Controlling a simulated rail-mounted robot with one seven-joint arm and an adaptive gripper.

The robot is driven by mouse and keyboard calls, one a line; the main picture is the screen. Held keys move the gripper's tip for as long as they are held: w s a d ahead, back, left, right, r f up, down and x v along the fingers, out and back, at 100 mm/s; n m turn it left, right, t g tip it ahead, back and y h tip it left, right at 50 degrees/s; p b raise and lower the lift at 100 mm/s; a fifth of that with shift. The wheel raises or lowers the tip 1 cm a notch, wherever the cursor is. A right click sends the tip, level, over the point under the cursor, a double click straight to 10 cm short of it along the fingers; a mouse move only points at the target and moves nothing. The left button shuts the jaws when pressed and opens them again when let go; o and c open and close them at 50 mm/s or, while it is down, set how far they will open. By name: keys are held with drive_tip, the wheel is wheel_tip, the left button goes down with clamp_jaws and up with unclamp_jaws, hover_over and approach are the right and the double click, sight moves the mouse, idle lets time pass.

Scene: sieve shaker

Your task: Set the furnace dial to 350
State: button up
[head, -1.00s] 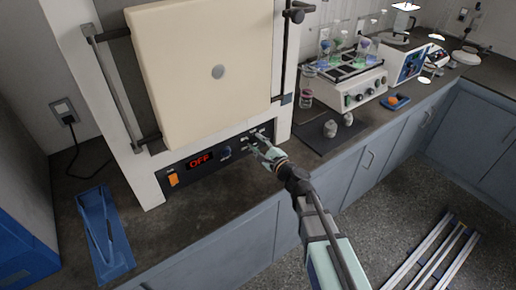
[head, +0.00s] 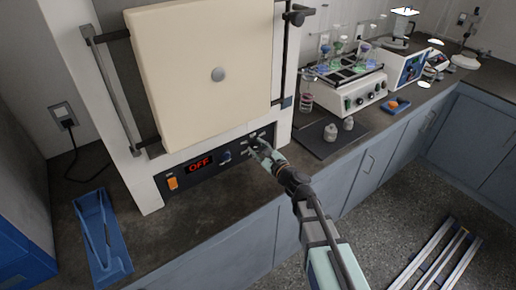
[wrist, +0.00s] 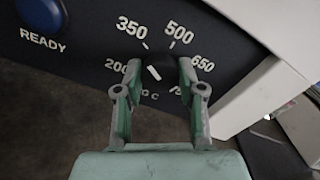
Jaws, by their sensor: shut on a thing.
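The furnace (head: 215,75) has a dark front panel with a display (head: 199,165) that reads OFF. The furnace dial (wrist: 165,68) is a dark round knob in the wrist view, with labels 200, 350, 500, 650 and a partly hidden last one around it. Its white mark is tilted and lies on the left part of the knob; I cannot read its exact setting. My gripper (wrist: 162,84) is shut on the dial, one finger on each side. In the head view my gripper (head: 259,148) reaches the panel's right end and covers the dial.
An orange switch (head: 172,183) and a blue button (head: 225,156) sit on the panel left of the dial. A blue tray (head: 118,268) lies on the counter at left. A dark mat (head: 318,144) with small weights and a shaker (head: 352,97) are at right.

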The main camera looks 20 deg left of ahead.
drive_tip(key=o, duration=1.1)
drive_tip(key=shift+w, duration=0.1)
drive_tip(key=shift+o, duration=0.2)
drive_tip(key=shift+d, duration=0.1)
drive_tip(key=v, duration=1.2)
